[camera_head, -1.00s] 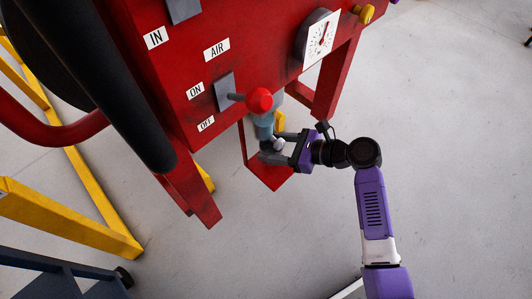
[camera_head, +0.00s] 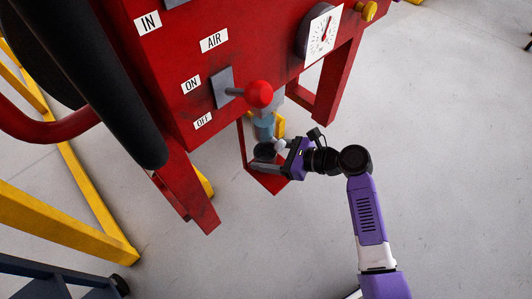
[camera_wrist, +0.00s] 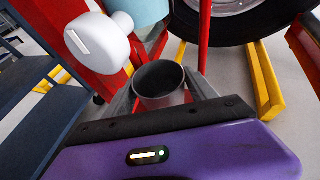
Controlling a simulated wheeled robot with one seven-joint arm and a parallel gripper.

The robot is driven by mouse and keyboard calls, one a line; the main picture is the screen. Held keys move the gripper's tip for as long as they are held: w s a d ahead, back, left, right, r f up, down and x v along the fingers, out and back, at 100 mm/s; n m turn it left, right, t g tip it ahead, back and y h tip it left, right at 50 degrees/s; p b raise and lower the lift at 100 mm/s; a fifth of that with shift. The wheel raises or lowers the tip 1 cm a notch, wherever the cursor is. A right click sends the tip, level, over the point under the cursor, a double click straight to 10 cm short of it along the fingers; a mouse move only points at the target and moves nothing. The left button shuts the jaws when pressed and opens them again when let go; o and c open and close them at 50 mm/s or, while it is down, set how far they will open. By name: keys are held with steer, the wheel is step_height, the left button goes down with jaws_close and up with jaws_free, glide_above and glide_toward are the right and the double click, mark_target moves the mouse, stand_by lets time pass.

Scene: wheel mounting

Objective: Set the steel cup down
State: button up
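The steel cup (camera_wrist: 161,82) is a small dark grey cup, open end up, seen between my two fingers in the wrist view. It looks empty inside. My gripper (camera_wrist: 163,93) has a finger against each side of the cup, so it appears shut on it. In the head view the cup (camera_head: 264,152) is at the tips of my gripper (camera_head: 267,158), below a blue-grey cylinder (camera_head: 264,128) and above the red foot plate (camera_head: 272,184). The cup's underside is hidden, so I cannot tell whether it touches anything.
A white rounded knob (camera_wrist: 97,43) is close to the cup at upper left. The red machine (camera_head: 185,95) has a red ball lever (camera_head: 259,94) overhanging the cup area and a gauge (camera_head: 322,32). Yellow frames (camera_head: 70,225) stand left. The floor to the right is clear.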

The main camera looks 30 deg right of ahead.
steer(key=shift+r, duration=0.1)
steer(key=shift+s+d+r, duration=0.2)
steer(key=shift+s+d, duration=0.05)
steer(key=p+v, duration=0.4)
steer(key=v, duration=0.7)
steer(key=s+a+f+n+h, duration=0.4)
steer(key=s+f, duration=0.3)
steer(key=f, duration=0.1)
steer(key=s+n+h, duration=0.4)
steer(key=s+n, duration=0.2)
steer(key=s, duration=0.2)
steer(key=s+a+r+n+t, duration=0.1)
steer(key=s+r+n+t, duration=0.1)
steer(key=s+r+n, duration=0.3)
steer(key=s+a+r+n+t, duration=0.2)
steer(key=s+r+n, duration=0.4)
steer(key=r+n, duration=0.7)
steer(key=shift+s+r+t+h, duration=0.2)
steer(key=shift+r+t+h, duration=0.15)
steer(key=shift+r, duration=0.6)
